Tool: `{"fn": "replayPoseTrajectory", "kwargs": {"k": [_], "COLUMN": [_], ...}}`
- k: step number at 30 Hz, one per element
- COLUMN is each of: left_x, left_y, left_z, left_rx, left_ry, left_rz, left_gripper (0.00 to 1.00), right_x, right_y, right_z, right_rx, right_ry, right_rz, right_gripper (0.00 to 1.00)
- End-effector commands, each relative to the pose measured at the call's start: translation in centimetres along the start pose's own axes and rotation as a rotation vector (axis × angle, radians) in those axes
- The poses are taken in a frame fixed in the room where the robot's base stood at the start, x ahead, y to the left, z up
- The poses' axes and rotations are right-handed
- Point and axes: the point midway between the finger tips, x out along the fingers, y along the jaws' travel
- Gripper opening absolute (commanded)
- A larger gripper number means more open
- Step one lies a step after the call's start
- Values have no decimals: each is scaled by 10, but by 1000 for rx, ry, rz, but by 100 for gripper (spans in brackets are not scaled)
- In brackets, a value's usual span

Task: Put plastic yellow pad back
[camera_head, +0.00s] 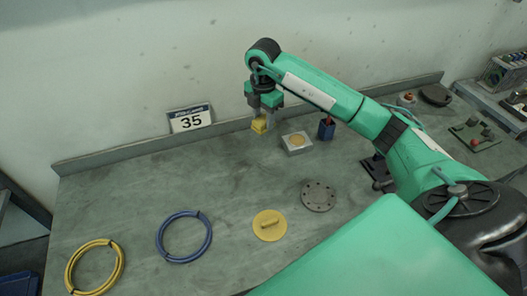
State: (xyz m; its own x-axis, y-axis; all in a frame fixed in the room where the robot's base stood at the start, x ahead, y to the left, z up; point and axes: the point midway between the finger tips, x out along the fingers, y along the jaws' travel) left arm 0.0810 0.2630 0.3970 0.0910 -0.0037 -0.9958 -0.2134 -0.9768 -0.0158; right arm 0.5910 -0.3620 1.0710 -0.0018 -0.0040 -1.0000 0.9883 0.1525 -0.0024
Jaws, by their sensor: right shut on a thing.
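My right gripper (262,112) hangs above the back of the bench, fingers pointing down. It is shut on a small yellow pad (259,125), partly hidden by the fingers. A small light box (298,147) with a round yellow area on top stands just to the right of the gripper. A yellow disc (267,233) with a raised bar lies flat nearer the front of the bench, apart from the gripper. My left gripper is not in view.
A blue holder (326,131) stands right of the box. A grey flange with holes (318,196) lies mid-bench. A blue ring (163,246) and a yellow ring (71,272) lie at left. A sign reading 35 (190,121) stands at the back. The left-middle bench is clear.

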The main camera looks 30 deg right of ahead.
Motion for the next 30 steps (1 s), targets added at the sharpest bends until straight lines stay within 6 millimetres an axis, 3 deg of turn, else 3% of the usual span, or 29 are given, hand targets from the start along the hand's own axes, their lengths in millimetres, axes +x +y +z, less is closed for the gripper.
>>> {"fn": "replayPoseTrajectory", "kwargs": {"k": [6,12,20,27,30], "left_x": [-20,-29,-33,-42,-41], "left_y": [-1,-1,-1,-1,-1], "left_z": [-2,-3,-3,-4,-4], "left_rx": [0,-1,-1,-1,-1], "left_ry": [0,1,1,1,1], "left_rz": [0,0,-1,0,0], "left_gripper": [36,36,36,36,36], "right_x": [57,96,115,147,149], "right_y": [-1,0,0,0,0], "right_z": [-1,-1,-1,-1,-1], "right_rx": [-2,-3,-3,-3,-4], "right_ry": [2,1,1,1,0], "right_rz": [-5,-2,-1,-1,2], "right_gripper": [18,18,18,18,18]}}
